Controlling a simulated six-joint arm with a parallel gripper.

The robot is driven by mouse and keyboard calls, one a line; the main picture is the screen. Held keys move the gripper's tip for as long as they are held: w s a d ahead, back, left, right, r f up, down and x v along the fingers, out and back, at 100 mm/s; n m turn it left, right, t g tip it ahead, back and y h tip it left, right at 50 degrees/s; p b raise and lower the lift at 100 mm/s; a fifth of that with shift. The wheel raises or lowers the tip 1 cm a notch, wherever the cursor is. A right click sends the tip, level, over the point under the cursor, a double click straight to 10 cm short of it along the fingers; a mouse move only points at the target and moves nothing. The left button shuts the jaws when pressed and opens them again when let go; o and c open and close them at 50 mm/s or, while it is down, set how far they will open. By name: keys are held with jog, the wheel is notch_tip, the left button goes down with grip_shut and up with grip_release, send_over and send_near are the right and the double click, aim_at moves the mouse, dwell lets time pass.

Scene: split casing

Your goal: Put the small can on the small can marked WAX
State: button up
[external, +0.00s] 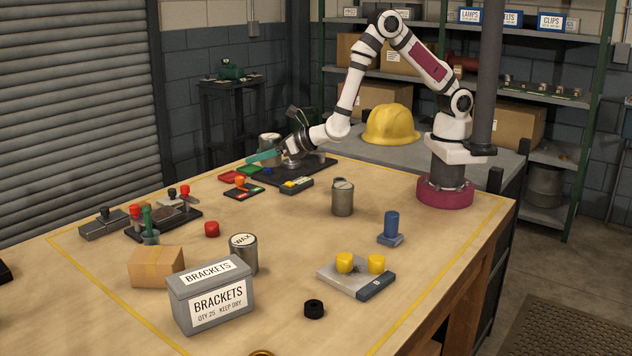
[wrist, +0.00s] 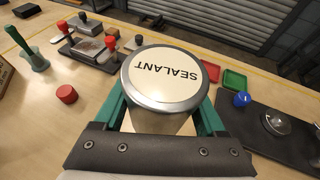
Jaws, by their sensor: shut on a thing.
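My gripper (external: 263,157), with teal fingers, is shut on a grey can with a cream lid marked SEALANT (wrist: 166,78). In the external view the held can (external: 270,141) shows partly behind the fingers, over the far side of the table. The can marked WAX (external: 243,254) stands upright nearer the camera, behind the BRACKETS box, its lid bare. It is well apart from my gripper and is not seen in the wrist view. Another grey can (external: 342,198) stands upright at mid-table; its lid marking cannot be read.
The grey BRACKETS box (external: 211,294) and a cardboard box (external: 157,267) stand close to the WAX can. A red cylinder (external: 211,229) is just behind it. A dark mat (external: 322,164) lies near my gripper. A blue cylinder on a base (external: 390,229) stands right. The table's middle has free room.

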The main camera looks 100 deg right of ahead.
jog(key=w+a+r+n+y, duration=0.2)
jog(key=a+y, duration=0.1)
jog(key=a, duration=0.4)
jog(key=w+a+r+n+t+y, duration=0.1)
jog(key=w+a+r+n+y, duration=0.1)
jog(key=a, duration=0.5)
jog(key=w+a+r+n+y, duration=0.3)
jog(key=a, duration=0.4)
send_over(244, 255)
jog(key=w+d, duration=0.3)
jog(key=f, duration=0.7)
jog(key=shift+a+f, duration=0.15)
jog(key=shift+a, duration=0.05)
notch_tip(244, 255, down, 4)
jog(key=shift+f, duration=0.1)
